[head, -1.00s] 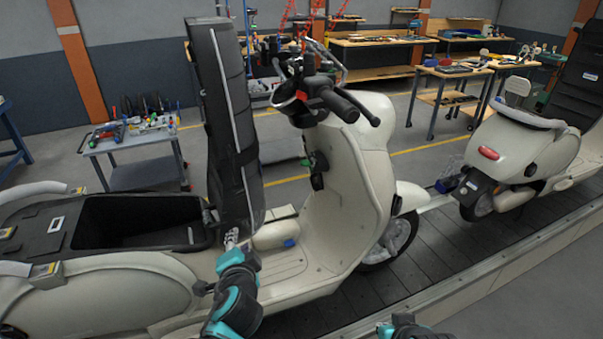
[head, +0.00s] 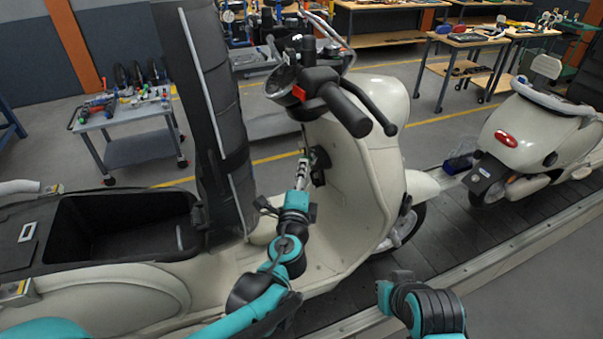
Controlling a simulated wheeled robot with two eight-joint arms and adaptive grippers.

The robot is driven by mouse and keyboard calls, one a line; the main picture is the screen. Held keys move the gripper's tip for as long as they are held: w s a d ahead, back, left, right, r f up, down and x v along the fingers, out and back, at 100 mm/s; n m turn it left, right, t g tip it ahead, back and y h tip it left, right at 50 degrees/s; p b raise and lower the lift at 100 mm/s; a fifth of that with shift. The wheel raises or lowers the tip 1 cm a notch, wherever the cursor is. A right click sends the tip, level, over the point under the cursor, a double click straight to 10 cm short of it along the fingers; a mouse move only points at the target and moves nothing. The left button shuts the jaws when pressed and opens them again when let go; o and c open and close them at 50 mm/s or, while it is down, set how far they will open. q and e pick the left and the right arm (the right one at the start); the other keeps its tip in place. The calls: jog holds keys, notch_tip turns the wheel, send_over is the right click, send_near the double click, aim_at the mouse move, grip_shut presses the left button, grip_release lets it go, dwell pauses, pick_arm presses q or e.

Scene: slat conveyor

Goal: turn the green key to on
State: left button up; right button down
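The cream scooter (head: 350,190) stands on the conveyor, with a dark lock fitting (head: 319,167) on the inner face of its front shield. My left gripper (head: 304,163) is up at this fitting, its fingertips pointing at it and close to or touching it. The green key cannot be made out clearly; the fingertips cover much of that spot. The fingers are too small to tell whether they are open or shut on something.
The handlebar (head: 345,108) and its lever overhang the fitting from above. The upright black seat (head: 215,110) stands close to the left of my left gripper, above the open storage bin (head: 120,225). A second scooter (head: 540,135) is further along the conveyor (head: 450,235).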

aim_at(309, 159)
pick_arm(q)
jog(key=w, duration=0.5)
jog(key=shift+w+d+f+b, duration=0.25)
jog(key=shift+f+b, duration=0.05)
jog(key=shift+b, duration=0.1)
jog(key=shift+w, duration=0.45)
jog(key=shift+c, duration=0.3)
grip_shut()
